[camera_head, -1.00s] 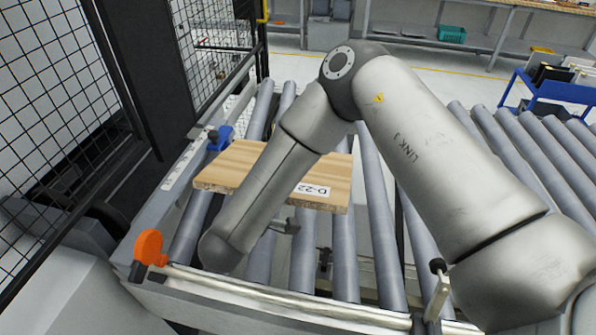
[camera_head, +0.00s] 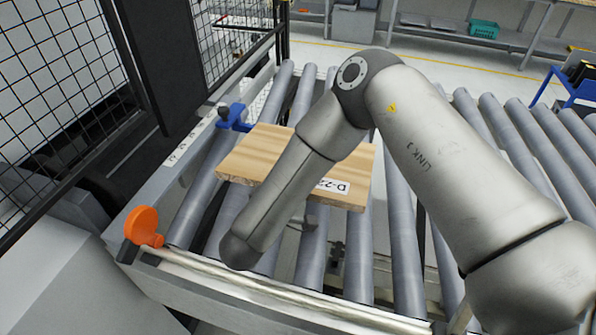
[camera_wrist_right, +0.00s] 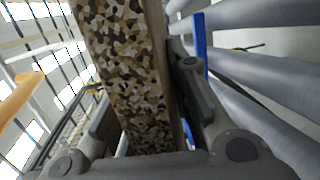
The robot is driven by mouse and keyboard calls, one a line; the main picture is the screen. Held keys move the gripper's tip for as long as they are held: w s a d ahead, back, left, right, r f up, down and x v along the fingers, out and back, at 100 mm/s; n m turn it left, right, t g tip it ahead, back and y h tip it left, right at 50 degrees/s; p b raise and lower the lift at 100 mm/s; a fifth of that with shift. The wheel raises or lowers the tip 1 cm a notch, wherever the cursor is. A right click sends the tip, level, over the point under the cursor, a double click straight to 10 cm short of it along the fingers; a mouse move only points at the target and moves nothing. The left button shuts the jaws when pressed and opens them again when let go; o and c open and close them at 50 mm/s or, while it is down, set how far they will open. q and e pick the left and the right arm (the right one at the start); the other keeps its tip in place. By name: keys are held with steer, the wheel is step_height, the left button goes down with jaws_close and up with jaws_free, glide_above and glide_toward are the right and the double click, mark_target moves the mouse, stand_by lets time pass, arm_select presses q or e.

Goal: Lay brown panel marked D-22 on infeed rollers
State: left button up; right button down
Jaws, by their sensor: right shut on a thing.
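The brown wood-grain panel (camera_head: 258,150), with a white D-22 label (camera_head: 333,186) near its front edge, is over the grey infeed rollers (camera_head: 312,262). I cannot tell whether it touches them. My right arm crosses in front of the panel and hides its middle. In the right wrist view, my right gripper (camera_wrist_right: 150,112) is shut on the panel, whose speckled edge (camera_wrist_right: 125,65) stands between the fingers. My left gripper is not in view.
A blue clamp (camera_head: 234,117) sits on the left rail just beyond the panel. An orange knob (camera_head: 143,225) stands at the near left corner. A mesh fence (camera_head: 60,70) runs along the left. More rollers (camera_head: 520,140) lie bare to the right.

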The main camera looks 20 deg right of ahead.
step_height(320, 180, down, 11)
steer(key=b, duration=0.8)
steer(key=shift+w, duration=0.15)
steer(key=c, duration=1.3)
jaws_free()
steer(key=shift+o, duration=0.7)
steer(key=shift+f, duration=0.25)
steer(key=o, duration=0.9)
